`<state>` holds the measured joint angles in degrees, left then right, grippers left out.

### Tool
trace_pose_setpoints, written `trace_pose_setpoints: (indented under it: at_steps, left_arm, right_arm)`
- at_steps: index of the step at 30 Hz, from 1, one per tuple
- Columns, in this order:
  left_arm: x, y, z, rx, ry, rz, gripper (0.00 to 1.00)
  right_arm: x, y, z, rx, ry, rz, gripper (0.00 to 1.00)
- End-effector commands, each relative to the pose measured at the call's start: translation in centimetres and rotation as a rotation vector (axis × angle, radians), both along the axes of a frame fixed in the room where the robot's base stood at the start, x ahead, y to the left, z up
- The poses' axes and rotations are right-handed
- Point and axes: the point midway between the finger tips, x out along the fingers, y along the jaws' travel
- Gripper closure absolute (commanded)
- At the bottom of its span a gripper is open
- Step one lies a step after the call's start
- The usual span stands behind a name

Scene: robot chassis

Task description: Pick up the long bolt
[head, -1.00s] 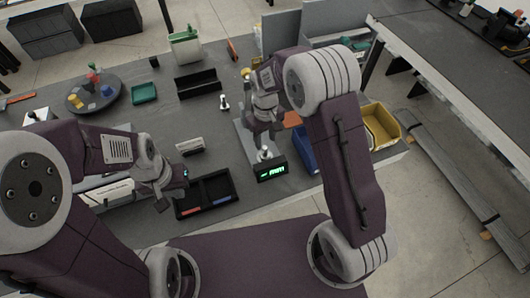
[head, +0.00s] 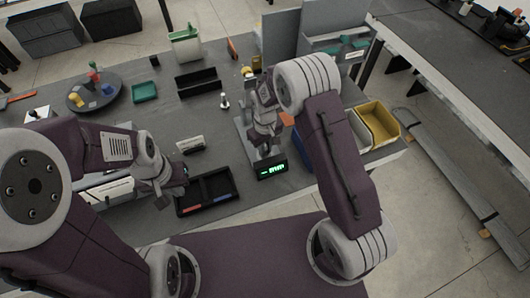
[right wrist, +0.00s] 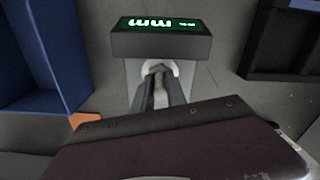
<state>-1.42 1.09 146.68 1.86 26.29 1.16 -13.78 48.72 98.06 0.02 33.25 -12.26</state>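A pale, rounded metal piece (right wrist: 158,68), which may be the long bolt, shows at the fingertips of my right gripper (right wrist: 161,92) in the right wrist view. Its lower part is hidden between and behind the dark fingers. I cannot tell whether they are shut on it. In the head view my right gripper (head: 267,146) points down over the grey scale (head: 246,140), close behind its green-lit display (head: 271,170). My left gripper (head: 172,194) hangs beside the left edge of a black divided tray (head: 222,201). Its finger opening is too small to tell.
A small upright pale piece (head: 224,101) stands left of the scale. A black open box (head: 198,82), a green tray (head: 144,93) and a round turntable (head: 95,92) are further left. A yellow bin (head: 378,124) is to the right.

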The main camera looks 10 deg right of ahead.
Motion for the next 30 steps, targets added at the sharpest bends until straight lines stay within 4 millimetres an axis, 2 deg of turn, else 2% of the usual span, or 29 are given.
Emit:
trace_pose_setpoints:
  at_steps: [11,14,18,30]
  left_arm:
    - [0.0,0.0,0.0,0.0,0.0,0.0,1.0]
    - [0.0,0.0,-0.1,0.0,0.0,0.0,1.0]
    - [0.0,0.0,-0.2,0.0,0.0,0.0,1.0]
    - [0.0,0.0,-0.8,0.0,0.0,0.0,1.0]
  right_arm:
    - [0.1,0.0,0.4,0.0,-0.003,0.0,1.0]
    - [0.1,0.0,1.5,0.001,-0.004,0.0,1.0]
    - [0.2,0.0,4.4,0.001,-0.007,0.0,1.0]
    - [-7.1,-6.1,9.7,0.0,-0.003,-0.004,1.0]
